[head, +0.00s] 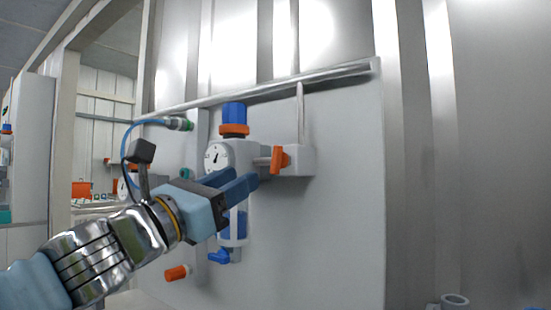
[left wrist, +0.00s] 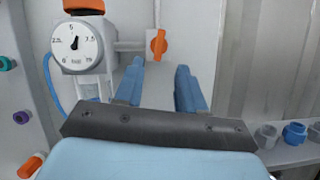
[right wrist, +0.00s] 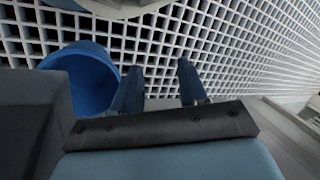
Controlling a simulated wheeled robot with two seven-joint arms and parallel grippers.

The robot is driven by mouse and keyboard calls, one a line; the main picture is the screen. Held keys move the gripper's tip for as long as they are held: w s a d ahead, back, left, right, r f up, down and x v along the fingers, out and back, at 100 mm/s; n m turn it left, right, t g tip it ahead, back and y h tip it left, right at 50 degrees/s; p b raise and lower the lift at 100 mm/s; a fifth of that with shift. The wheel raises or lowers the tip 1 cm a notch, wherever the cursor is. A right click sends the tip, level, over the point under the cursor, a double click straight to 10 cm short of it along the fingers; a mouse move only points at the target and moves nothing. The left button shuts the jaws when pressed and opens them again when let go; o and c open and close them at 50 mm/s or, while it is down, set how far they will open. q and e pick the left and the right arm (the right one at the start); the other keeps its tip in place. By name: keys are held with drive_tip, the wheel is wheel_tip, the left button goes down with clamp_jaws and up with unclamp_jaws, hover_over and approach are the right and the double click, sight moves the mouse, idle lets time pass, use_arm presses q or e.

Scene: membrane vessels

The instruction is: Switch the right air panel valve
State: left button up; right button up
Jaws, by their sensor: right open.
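The air panel (head: 340,220) stands upright in front of me. Its orange valve handle (head: 279,160) sits on a grey block to the right of the gauge. In the left wrist view the handle (left wrist: 159,42) points roughly upright, beyond the fingertips and between them. My left gripper (head: 247,183) is in front of the panel, just left of and below the handle. Its fingers are apart in the left wrist view (left wrist: 160,66), with nothing between them, and it appears clear of the handle. My right gripper (right wrist: 160,66) is open and empty, over a grated floor, outside the head view.
Left of the handle are a round gauge (head: 216,157) and a blue-topped regulator (head: 234,115). A blue lever (head: 219,257) and an orange fitting (head: 177,273) sit lower. In the right wrist view a blue bin (right wrist: 88,75) is left of the fingers.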

sight(274, 159)
use_arm(q)
drive_tip(key=p+x, duration=0.2)
drive_tip(key=x, duration=0.8)
drive_tip(key=shift+p, duration=0.3)
drive_tip(key=c, duration=0.7)
